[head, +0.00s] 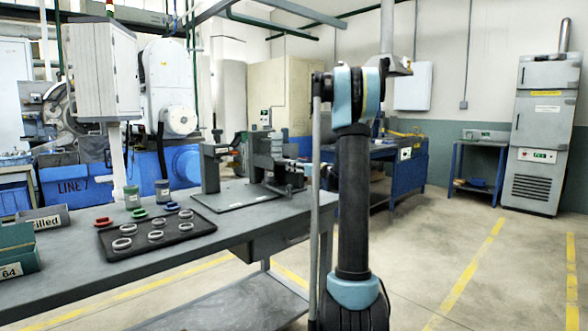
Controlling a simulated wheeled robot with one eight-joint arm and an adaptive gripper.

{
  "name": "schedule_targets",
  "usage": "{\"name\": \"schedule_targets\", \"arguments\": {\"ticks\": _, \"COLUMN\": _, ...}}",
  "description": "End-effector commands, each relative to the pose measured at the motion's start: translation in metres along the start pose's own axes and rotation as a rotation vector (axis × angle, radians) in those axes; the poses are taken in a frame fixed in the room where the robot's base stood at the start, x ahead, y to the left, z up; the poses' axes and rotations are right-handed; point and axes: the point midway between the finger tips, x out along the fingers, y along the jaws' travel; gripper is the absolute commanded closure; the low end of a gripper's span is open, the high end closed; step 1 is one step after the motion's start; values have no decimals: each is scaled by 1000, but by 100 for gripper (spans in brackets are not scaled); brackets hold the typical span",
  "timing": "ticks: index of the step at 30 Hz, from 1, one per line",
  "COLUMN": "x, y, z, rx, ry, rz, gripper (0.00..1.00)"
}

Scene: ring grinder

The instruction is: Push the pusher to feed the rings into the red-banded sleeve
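A grey fixture (262,150) with upright posts stands on a dark plate (236,197) on the workbench. I cannot make out the pusher or the red-banded sleeve for certain among its small parts. Several silver rings (122,243) lie on a black mat (180,236) left of the fixture. A red piece (103,221), a green piece (139,213) and a blue piece (172,206) lie along its back edge.
A tray labelled "Filled" (42,222) and a green bin (18,250) are at far left. The floor at right is clear.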

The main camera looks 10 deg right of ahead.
Motion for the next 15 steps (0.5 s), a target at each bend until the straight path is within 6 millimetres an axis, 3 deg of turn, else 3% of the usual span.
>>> {"name": "schedule_targets", "arguments": {"ticks": 15, "x": -27, "y": 0, "z": 0, "rx": 0, "ry": 0, "rz": 1, "gripper": 50}}
